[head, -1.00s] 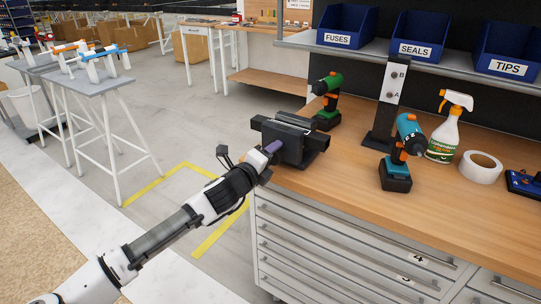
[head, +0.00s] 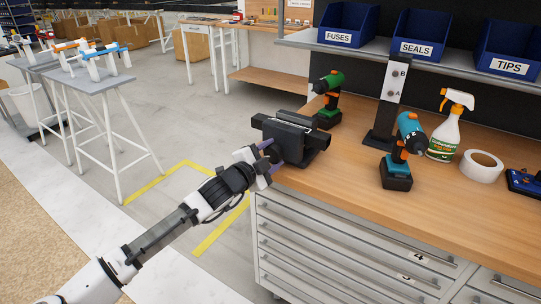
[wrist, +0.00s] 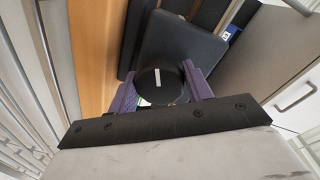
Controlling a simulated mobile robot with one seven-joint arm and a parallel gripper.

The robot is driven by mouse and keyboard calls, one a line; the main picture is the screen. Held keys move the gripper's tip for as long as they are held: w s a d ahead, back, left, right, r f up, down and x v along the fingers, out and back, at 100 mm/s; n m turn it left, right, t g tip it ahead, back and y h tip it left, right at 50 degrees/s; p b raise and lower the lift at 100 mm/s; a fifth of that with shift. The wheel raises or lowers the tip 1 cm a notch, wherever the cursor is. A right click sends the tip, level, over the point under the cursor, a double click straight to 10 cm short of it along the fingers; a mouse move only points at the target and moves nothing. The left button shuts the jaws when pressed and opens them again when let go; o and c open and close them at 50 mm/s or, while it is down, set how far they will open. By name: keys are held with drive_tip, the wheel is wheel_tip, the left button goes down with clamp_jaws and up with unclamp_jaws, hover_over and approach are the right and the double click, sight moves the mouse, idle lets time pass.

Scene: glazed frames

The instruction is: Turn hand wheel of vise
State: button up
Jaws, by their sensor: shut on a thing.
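The dark vise (head: 292,136) sits at the near left corner of the wooden workbench. It also fills the upper middle of the wrist view (wrist: 178,45). Its round black hand wheel (wrist: 162,92) faces my gripper and carries a white mark. My gripper (head: 266,162) reaches the wheel from the front left. In the wrist view the purple fingers of my gripper (wrist: 160,80) lie on the left and right sides of the wheel, shut on it. In the head view the wheel is mostly hidden between the fingers.
The workbench (head: 345,185) has drawers (head: 345,245) below its front edge. A green drill (head: 328,95), a black stand (head: 388,105), a teal drill (head: 405,150), a spray bottle (head: 447,130) and a tape roll (head: 482,167) stand right of the vise.

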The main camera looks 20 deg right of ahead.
drive_tip(key=shift+r+n, duration=0.1)
drive_tip(key=shift+n, duration=1.1)
drive_tip(key=o, duration=1)
drive_tip(key=shift+w+d, duration=0.1)
drive_tip(key=shift+d, duration=0.1)
drive_tip(key=shift+c, duration=0.2)
drive_tip(key=shift+a, duration=0.1)
drive_tip(key=f+b+v, duration=0.1)
drive_tip(key=b+v, duration=0.2)
drive_tip(key=v, duration=1.1)
drive_tip(key=shift+r+b, duration=0.2)
drive_tip(key=shift+b, duration=0.1)
